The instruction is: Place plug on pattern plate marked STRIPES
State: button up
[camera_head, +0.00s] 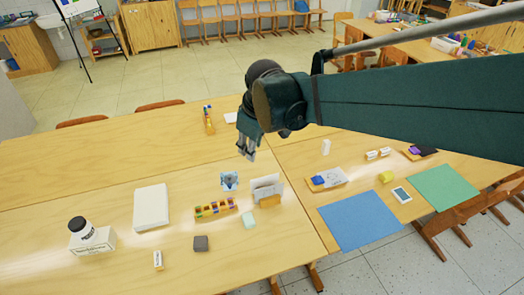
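My gripper (247,151) hangs fingers down over the far middle of the table, to the left of my arm's dark wrist. It is small and seen from the side, so I cannot tell whether it is open or shut. No held thing can be made out. No thing can be clearly recognised as the plug, and no STRIPES marking is readable. White cards (264,184) stand in a small wooden holder below and right of my gripper. A blue-grey patterned piece (229,179) stands just left of them.
A wooden rack of coloured pieces (215,208), a dark block (201,243), a pale green block (249,220), a white pad (151,207) and a white box (93,241) bearing a bottle stand nearby. A blue sheet (360,221) and green sheet (446,188) lie right. The far left tabletop is clear.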

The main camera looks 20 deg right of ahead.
jog(key=s+d+m+t, duration=0.2)
jog(key=s+m, duration=0.5)
jog(key=s, duration=1)
jog(key=shift+s+d+r+t, duration=0.35)
jog(key=shift+s+r+t, duration=0.1)
jog(key=shift+t, duration=0.15)
